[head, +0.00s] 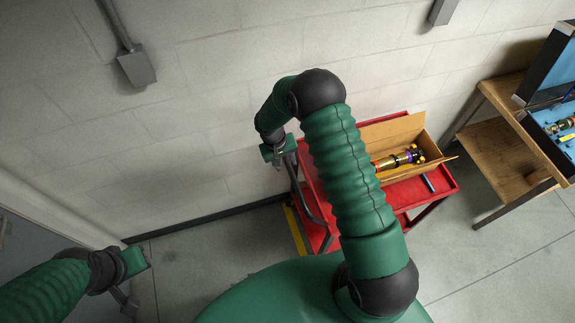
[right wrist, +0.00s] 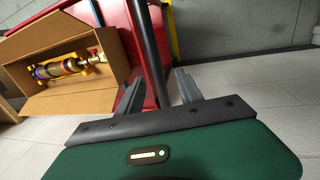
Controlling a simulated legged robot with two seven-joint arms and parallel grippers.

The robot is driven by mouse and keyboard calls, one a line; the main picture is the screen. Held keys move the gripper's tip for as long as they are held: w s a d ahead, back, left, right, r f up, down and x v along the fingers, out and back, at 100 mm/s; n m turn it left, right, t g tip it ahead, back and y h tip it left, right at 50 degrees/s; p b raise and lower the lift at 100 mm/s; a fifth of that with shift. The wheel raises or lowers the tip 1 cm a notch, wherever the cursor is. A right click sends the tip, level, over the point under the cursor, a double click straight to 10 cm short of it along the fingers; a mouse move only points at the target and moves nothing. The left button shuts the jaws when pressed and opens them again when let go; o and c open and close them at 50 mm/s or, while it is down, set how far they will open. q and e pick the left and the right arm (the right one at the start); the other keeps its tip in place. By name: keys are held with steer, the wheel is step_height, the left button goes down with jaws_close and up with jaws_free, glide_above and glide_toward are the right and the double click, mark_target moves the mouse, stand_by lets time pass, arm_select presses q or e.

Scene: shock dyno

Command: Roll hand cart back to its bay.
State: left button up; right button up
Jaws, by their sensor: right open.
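The red hand cart (head: 440,184) stands near the block wall, partly hidden behind my right arm. Its dark handle bar (head: 312,192) is at the cart's left end. My right gripper (head: 288,160) is at the handle with its jaws open. In the right wrist view the handle bar (right wrist: 148,45) runs down between the two spread fingers (right wrist: 158,92); I cannot tell whether either finger touches it. The cart carries an open cardboard box (head: 392,132). My left gripper (head: 124,298) hangs at the lower left, away from the cart; its jaw opening is unclear.
A shock absorber (head: 398,160) lies in the box, and a small dark tool (head: 428,182) lies on the cart. A yellow floor strip (head: 297,231) shows beside the cart's left end. A wooden bench (head: 505,150) stands at the right. Floor between cart and bench is clear.

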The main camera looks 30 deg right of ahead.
mark_target(290, 170)
steer(key=x, duration=0.3)
steer(key=d+p+x, duration=0.1)
steer(key=x, duration=0.1)
steer(key=shift+w+d+f, duration=0.1)
steer(key=shift+w+f, duration=0.05)
steer(key=shift+w, duration=0.25)
steer(key=shift+s+d+f, duration=0.2)
steer(key=shift+f, duration=0.05)
steer(key=shift+s, duration=0.15)
steer(key=shift+a+r, duration=0.15)
steer(key=shift+a, duration=0.5)
steer(key=c, duration=0.7)
jaws_close()
steer(key=shift+d, duration=0.4)
arm_select(q)
steer(key=shift+d+r, duration=0.65)
steer(key=shift+r, duration=0.25)
steer(key=shift+w+a, duration=0.1)
steer(key=shift+a, duration=0.15)
arm_select(e)
steer(key=shift+a, duration=0.25)
